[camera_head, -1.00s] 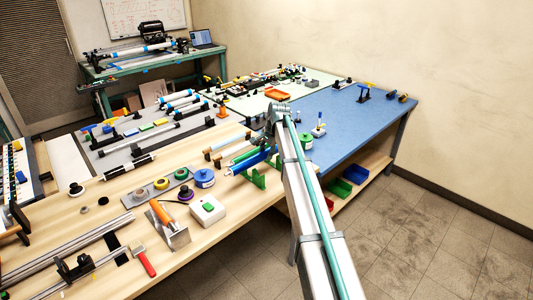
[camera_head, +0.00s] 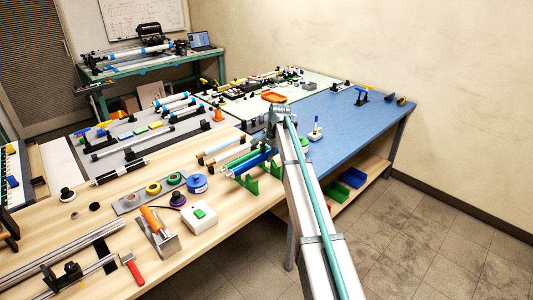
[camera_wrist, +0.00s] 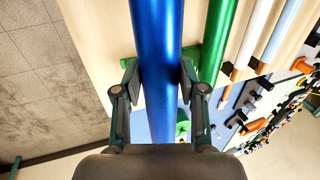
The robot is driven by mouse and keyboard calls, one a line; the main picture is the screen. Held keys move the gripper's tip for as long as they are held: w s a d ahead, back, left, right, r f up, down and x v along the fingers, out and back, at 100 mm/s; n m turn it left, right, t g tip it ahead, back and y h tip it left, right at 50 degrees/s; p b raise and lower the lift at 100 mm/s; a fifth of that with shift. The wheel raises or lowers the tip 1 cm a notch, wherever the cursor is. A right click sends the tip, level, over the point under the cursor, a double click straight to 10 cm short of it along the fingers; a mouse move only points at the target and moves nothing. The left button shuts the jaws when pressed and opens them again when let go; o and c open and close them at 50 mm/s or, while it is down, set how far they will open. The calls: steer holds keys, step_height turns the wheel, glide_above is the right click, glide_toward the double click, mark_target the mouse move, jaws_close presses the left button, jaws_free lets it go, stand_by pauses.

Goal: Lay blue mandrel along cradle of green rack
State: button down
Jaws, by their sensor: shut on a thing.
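The blue mandrel (camera_head: 252,162) is a glossy tube at the bench's right edge, above or at the green rack (camera_head: 250,184). In the wrist view the mandrel (camera_wrist: 156,35) runs lengthwise between the fingers of my gripper (camera_wrist: 157,92), which is shut on it. In the head view my arm hides the gripper and the mandrel's far end. Green rack parts show beside and beyond the mandrel in the wrist view (camera_wrist: 182,127). I cannot tell whether the mandrel touches the cradle. A green tube (camera_wrist: 217,40) lies close alongside it, on the right in the wrist view.
White tubes (camera_head: 220,147) lie left of the green tube. A blue spool (camera_head: 197,183) and a white box with a green button (camera_head: 199,217) stand nearer on the wooden bench. The blue table top (camera_head: 350,115) beyond is mostly clear.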

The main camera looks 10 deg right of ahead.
step_height(320, 180, down, 6)
steer(key=b, duration=0.1)
steer(key=shift+b, duration=0.4)
steer(key=shift+f, duration=0.65)
stand_by(0.5)
steer(key=c, duration=0.6)
jaws_free()
steer(key=v, duration=1.2)
